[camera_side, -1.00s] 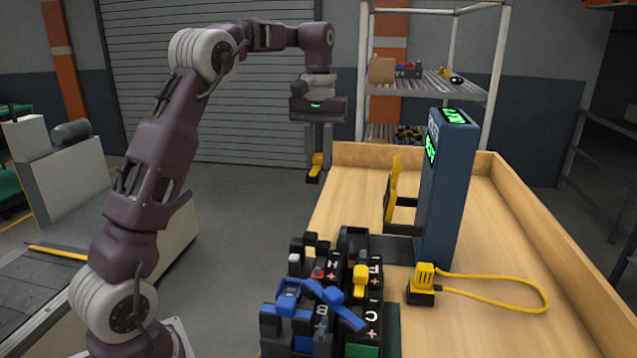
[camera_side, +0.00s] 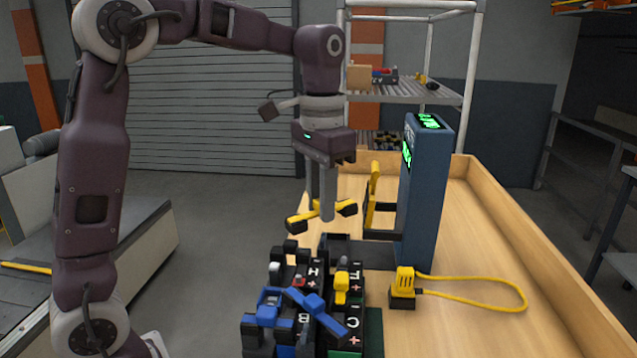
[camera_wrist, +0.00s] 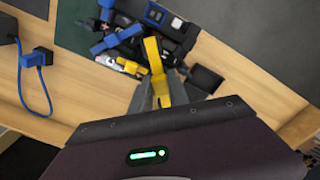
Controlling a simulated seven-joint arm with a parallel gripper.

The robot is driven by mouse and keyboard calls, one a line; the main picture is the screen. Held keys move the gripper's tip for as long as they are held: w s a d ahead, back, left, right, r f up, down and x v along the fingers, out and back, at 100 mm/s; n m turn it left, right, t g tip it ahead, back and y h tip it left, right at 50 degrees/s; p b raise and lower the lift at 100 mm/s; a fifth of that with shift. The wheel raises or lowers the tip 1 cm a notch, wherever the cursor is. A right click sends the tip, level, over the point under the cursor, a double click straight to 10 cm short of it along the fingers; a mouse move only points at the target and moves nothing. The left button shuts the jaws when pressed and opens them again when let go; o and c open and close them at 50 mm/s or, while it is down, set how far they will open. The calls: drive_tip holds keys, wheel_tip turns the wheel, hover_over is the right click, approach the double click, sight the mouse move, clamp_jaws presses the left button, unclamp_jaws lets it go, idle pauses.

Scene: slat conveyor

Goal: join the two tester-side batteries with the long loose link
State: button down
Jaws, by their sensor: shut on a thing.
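My gripper (camera_side: 325,205) is shut on a yellow link with black ends (camera_side: 300,222). It holds the link in the air above the far end of the batteries, with one black end on each side of the fingers. In the wrist view the link (camera_wrist: 155,62) runs up from between the fingertips. The black batteries stand in two rows: H (camera_side: 312,272) and B on the left, T (camera_side: 356,276) and C (camera_side: 354,323) on the right, nearer the tester. A blue link (camera_side: 322,309) lies slantwise across the near batteries. A small yellow piece (camera_side: 341,287) stands on the right row.
The tall blue tester (camera_side: 424,190) with green displays stands right of the link, with a yellow upright part (camera_side: 373,195) beside it. A yellow plug (camera_side: 404,281) with a looped cable lies on the bench. The bench's right side is mostly clear.

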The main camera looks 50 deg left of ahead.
drive_tip(key=shift+f, duration=4.4)
drive_tip(key=shift+a+f, duration=0.1)
drive_tip(key=shift+f, duration=0.9)
drive_tip(key=c, duration=1.2)
unclamp_jaws()
drive_tip(key=shift+f, duration=0.1)
wheel_tip(320, 180, up, 7)
drive_tip(key=s+d+r+t, duration=0.25)
drive_tip(key=s+r, duration=0.25)
drive_tip(key=s, duration=0.6)
drive_tip(key=s+f+t, duration=0.1)
drive_tip(key=s, duration=0.2)
drive_tip(key=s+f+t, duration=0.1)
drive_tip(key=s, duration=0.2)
drive_tip(key=s+f+n+t, duration=0.1)
drive_tip(key=s, duration=0.2)
drive_tip(key=shift+s+d, duration=0.25)
